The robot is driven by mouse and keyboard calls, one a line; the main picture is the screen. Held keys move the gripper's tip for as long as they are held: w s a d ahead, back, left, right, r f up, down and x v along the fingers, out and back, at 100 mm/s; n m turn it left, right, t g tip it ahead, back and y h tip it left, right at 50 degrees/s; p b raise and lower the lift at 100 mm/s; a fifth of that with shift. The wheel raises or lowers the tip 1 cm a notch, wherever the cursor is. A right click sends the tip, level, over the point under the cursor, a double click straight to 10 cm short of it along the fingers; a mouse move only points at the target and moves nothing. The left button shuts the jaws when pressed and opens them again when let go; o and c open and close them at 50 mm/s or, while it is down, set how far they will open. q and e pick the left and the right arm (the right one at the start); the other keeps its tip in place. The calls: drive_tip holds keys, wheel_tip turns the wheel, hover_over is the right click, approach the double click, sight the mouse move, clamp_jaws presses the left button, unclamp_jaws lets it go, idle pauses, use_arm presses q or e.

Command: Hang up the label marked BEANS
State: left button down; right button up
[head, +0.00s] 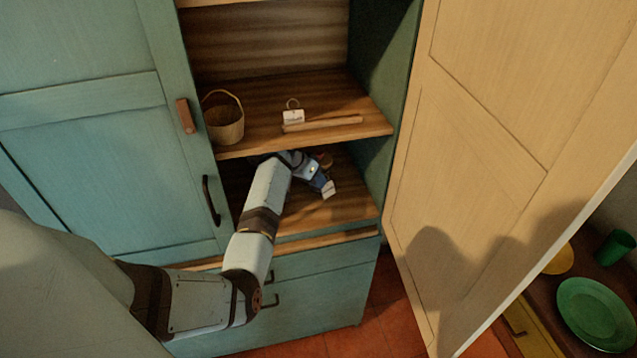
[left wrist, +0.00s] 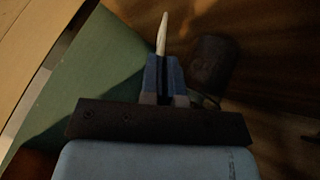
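My left gripper (head: 322,181) reaches into the lower compartment of the open cupboard. It is shut on a small, flat white piece (head: 329,190), which looks like a label. In the left wrist view the white piece (left wrist: 162,32) shows edge-on between the blue fingertips (left wrist: 162,75), and any writing on it is not readable. Another white label (head: 293,117) with a ring on top is at the shelf above, by a light wooden strip (head: 322,124). Its dark writing is too small to read. My right gripper is not in view.
A woven basket (head: 223,118) stands on the upper shelf (head: 262,98). A dark reddish-brown object (head: 325,160) is just behind my left gripper, also in the wrist view (left wrist: 208,62). The open cupboard door (head: 490,130) fills the right. A green plate (head: 594,312) lies beyond it.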

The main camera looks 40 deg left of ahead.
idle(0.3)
use_arm(q)
drive_tip(key=shift+w+a, duration=0.3)
drive_tip(key=shift+w, duration=0.05)
drive_tip(key=shift+w+a, duration=0.15)
drive_tip(key=shift+a, duration=0.1)
drive_tip(key=shift+w+f, duration=0.1)
idle(0.5)
drive_tip(key=shift+w+f, duration=0.25)
drive_tip(key=shift+w+d+r, duration=0.1)
idle(0.3)
drive_tip(key=shift+w+f+b, duration=0.3)
drive_tip(key=shift+f, duration=0.05)
idle(0.9)
